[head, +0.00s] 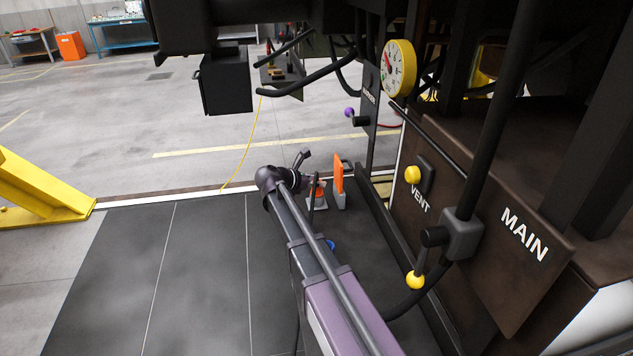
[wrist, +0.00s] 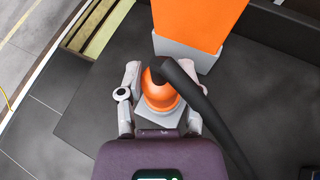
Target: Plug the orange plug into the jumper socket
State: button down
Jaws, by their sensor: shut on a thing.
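The orange plug (wrist: 155,98) shows in the wrist view between my two gripper fingers (wrist: 160,100), with a thick black cable (wrist: 200,108) curving from its top. My gripper is shut on the plug. A grey square base (wrist: 172,120) shows beneath it; I cannot tell whether the plug touches it. In the head view the plug (head: 320,188) is small and partly hidden at the end of my arm, low over the dark floor mat. I cannot make out the jumper socket for certain; a black box (head: 226,82) hangs at upper left.
An orange panel on a grey foot (head: 339,173) stands close beyond the plug. The dark railcar side (head: 505,235) on the right carries MAIN and VENT labels, yellow-knobbed valves and a yellow gauge (head: 400,68). A yellow stand (head: 40,190) is at left. The mat's left part is clear.

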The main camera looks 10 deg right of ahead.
jog(key=shift+f, duration=0.15)
jog(key=shift+c, duration=1)
grip_release()
jog(key=shift+r, duration=0.25)
notch_tip(320, 180, up, 10)
jog(key=p, duration=1)
jog(key=shift+f, duration=0.25)
jog(key=shift+f, duration=0.1)
